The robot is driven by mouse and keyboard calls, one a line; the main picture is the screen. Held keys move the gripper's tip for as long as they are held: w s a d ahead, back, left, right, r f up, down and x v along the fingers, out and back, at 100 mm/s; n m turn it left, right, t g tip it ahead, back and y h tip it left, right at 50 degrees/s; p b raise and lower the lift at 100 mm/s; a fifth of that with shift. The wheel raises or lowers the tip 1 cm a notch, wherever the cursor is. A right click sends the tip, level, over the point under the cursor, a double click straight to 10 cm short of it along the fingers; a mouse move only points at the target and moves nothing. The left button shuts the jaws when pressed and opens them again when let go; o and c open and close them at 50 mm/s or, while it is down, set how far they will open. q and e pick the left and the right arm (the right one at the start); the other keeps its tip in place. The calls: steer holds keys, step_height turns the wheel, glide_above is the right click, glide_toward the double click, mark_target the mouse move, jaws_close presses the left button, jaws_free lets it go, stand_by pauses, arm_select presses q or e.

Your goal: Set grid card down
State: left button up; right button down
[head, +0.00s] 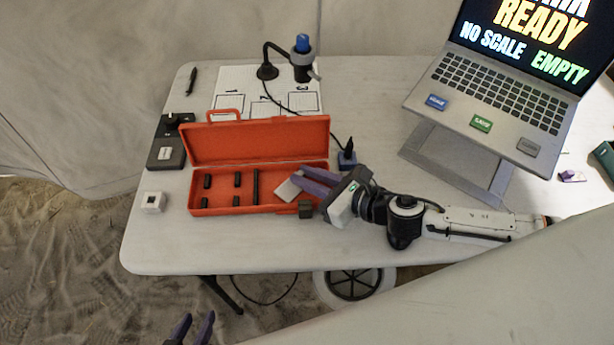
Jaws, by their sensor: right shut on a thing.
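My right gripper (318,183), with purple fingers, reaches in from the right over the right end of the open orange case (262,209). It is shut on a small pale grey card (288,190), held tilted at the case's right inner side. This appears to be the grid card, but I cannot make out grid lines on it. Whether the card touches the case is unclear. My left gripper (192,328) is at the bottom edge, below and in front of the table, with its two purple fingers apart and nothing between them.
A white sheet with numbered boxes (234,82) lies at the back under a black stand with a blue-topped device (302,58). Dark pieces sit in the case. A laptop (490,95) stands right.

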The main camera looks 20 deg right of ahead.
steer(key=shift+f, duration=0.2)
steer(key=c, duration=1.9)
jaws_free()
steer(key=shift+r, duration=0.1)
steer(key=shift+c, duration=0.2)
steer(key=shift+r, duration=0.25)
steer(key=v, duration=0.5)
steer(key=b+v, duration=0.1)
steer(key=v, duration=0.4)
steer(key=shift+s+d+f, duration=0.15)
steer(key=shift+s, duration=0.1)
steer(key=shift+s+d+r+b, duration=0.35)
steer(key=shift+s+r, duration=0.1)
steer(key=shift+s, duration=0.1)
